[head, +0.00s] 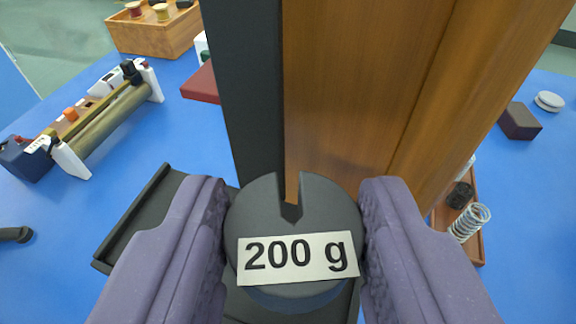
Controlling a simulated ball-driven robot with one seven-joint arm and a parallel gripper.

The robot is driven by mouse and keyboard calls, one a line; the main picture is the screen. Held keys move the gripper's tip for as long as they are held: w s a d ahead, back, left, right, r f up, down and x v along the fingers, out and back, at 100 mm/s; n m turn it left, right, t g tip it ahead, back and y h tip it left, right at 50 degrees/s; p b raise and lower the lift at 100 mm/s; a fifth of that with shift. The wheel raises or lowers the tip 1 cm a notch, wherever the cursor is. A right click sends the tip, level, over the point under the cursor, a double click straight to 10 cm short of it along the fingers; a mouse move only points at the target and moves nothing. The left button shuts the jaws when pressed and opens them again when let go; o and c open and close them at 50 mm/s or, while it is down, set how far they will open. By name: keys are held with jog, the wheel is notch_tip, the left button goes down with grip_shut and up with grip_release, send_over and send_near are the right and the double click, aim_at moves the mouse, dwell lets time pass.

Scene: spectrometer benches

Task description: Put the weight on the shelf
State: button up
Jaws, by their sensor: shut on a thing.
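The weight (300,215) is a dark grey slotted disc with a white label reading "200 g". My gripper (291,235) is shut on it, with one purple finger at each side. The slot faces away from me, towards a tall wooden piece (370,80) with a black upright face. A black tray-like piece with a raised rim (135,220) lies lower, partly hidden by the weight and fingers. I cannot tell which piece is the shelf, or whether the weight touches anything beneath it.
On the blue bench (120,170) stand an apparatus with a metal cylinder (105,120) at left and a wooden box of spools (155,32) behind. A brown tray with a spring (470,222) is at right, near a dark block (520,121). The bench between them is clear.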

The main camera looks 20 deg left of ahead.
aim_at(293, 276)
jog(key=shift+w+a, duration=0.15)
jog(key=shift+w, duration=0.15)
jog(key=f, duration=0.3)
jog(key=shift+w+a+f, duration=0.15)
jog(key=shift+w+f, duration=0.15)
jog(key=shift+f, duration=0.05)
jog(key=shift+r, duration=0.1)
